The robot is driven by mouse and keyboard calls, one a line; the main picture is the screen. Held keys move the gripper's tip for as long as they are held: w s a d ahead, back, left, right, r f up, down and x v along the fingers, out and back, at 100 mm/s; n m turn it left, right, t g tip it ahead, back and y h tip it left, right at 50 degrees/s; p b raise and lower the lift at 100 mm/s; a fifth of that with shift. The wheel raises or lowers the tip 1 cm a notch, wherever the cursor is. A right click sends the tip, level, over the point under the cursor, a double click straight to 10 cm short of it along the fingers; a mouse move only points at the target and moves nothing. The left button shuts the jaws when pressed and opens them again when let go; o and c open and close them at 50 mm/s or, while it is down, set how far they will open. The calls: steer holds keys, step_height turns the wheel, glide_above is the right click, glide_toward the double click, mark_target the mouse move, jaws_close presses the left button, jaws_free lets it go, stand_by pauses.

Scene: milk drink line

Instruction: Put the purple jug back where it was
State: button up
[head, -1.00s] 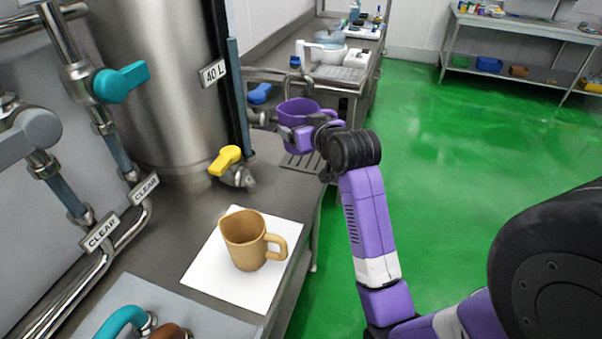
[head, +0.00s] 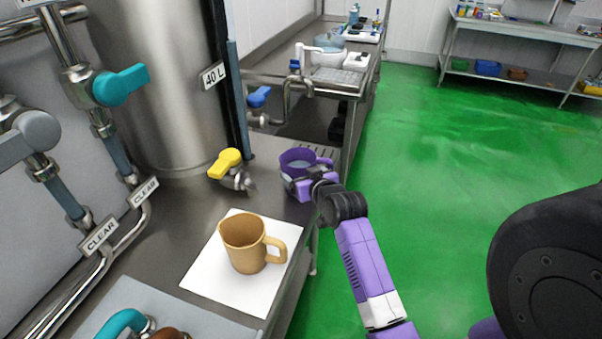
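The purple jug (head: 297,159) is in the head view, upright at the right edge of the steel bench, with pale liquid inside. My gripper (head: 312,183) is at the jug's right side, and its fingers appear closed around the handle. The jug hides the fingertips in part. I cannot tell whether the jug's base touches the bench or is just above it. A tan mug (head: 245,245) stands on a white sheet (head: 262,293) nearer to me, apart from the jug.
A yellow-handled tap (head: 226,163) is left of the jug, by the steel tank (head: 165,90). A drip grate (head: 318,152) lies just behind the jug. Green floor (head: 450,190) is open to the right.

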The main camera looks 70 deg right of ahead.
stand_by(0.3)
steer(key=o, duration=2)
steer(key=shift+f, duration=0.15)
steer(key=shift+o, duration=0.2)
steer(key=shift+r, duration=0.25)
steer(key=v, duration=1.2)
steer(key=shift+b, duration=0.4)
